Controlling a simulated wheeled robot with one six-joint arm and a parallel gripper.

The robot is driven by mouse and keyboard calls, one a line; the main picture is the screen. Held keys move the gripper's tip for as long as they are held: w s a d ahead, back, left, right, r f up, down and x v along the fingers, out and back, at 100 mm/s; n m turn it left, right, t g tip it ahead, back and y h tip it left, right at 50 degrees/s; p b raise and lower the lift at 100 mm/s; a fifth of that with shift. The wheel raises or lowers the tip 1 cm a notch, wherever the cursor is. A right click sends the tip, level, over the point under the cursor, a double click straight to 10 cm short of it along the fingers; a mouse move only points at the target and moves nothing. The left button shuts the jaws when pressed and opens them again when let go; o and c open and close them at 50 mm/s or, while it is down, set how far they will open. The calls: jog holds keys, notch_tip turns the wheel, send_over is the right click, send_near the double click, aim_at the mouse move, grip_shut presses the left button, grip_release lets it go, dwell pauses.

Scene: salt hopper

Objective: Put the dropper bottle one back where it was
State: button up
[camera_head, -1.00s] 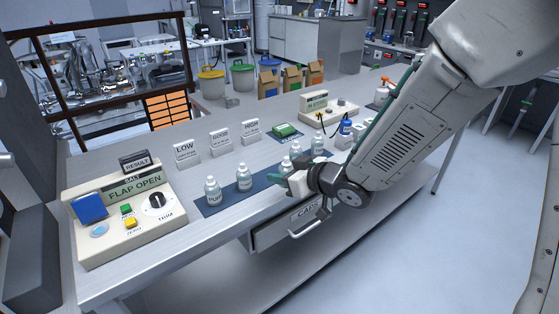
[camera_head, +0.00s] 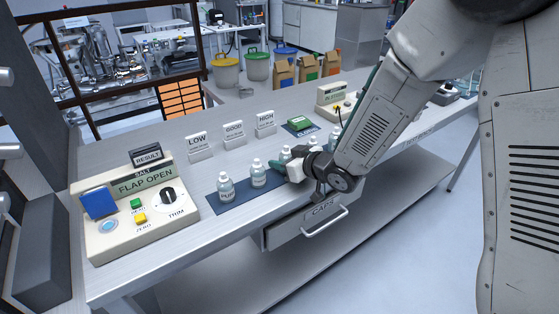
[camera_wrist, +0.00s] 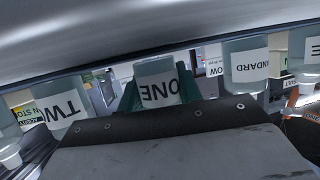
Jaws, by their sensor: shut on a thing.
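Dropper bottle one (camera_wrist: 157,88), a clear bottle with a white label reading ONE, is upside down in the wrist view. It stands between the green fingers of my gripper (camera_wrist: 155,95), which is shut on it. In the head view my gripper (camera_head: 281,168) is at the bottle row, and the top of bottle one (camera_head: 285,153) shows just behind it. The bottle looks upright and in line with the row. The gripper hides its base, so I cannot tell whether it touches the blue mat (camera_head: 218,207).
The bottle labelled STANDARD (camera_wrist: 246,66) and bottle TWO (camera_wrist: 60,108) flank bottle one closely. Another bottle (camera_head: 227,188) stands at the row's left end. LOW, GOOD and HIGH signs (camera_head: 234,134) stand behind. The FLAP OPEN console (camera_head: 140,205) is at left, the CAPS drawer (camera_head: 312,222) below.

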jog(key=shift+f, duration=0.15)
jog(key=o, duration=1)
jog(key=shift+s+d+r, duration=0.15)
jog(key=shift+r, duration=0.15)
jog(key=v, duration=1.1)
jog(key=shift+s+d, duration=0.2)
jog(key=shift+d, duration=0.05)
jog(key=s+d+r+m+g+h, duration=0.1)
jog(key=s+d+r+m+h, duration=0.3)
jog(key=d, duration=0.4)
jog(key=s+d+r+m+h, duration=0.1)
jog(key=d+r+m+h, duration=0.15)
jog(key=d+h, duration=0.45)
jog(key=s+r+g, duration=0.1)
jog(key=s+g, duration=0.1)
jog(key=s, duration=0.5)
jog(key=s+d+r+m+g+y, duration=0.1)
jog(key=s+r+g, duration=0.1)
jog(key=s, duration=0.5)
jog(key=s+d+r+m+g, duration=0.1)
jog(key=s+r+g, duration=0.1)
jog(key=s, duration=0.6)
jog(key=shift+s+d+r+m+g+y, duration=0.1)
jog(key=shift+r+m+g+y, duration=0.15)
jog(key=shift+g, duration=0.35)
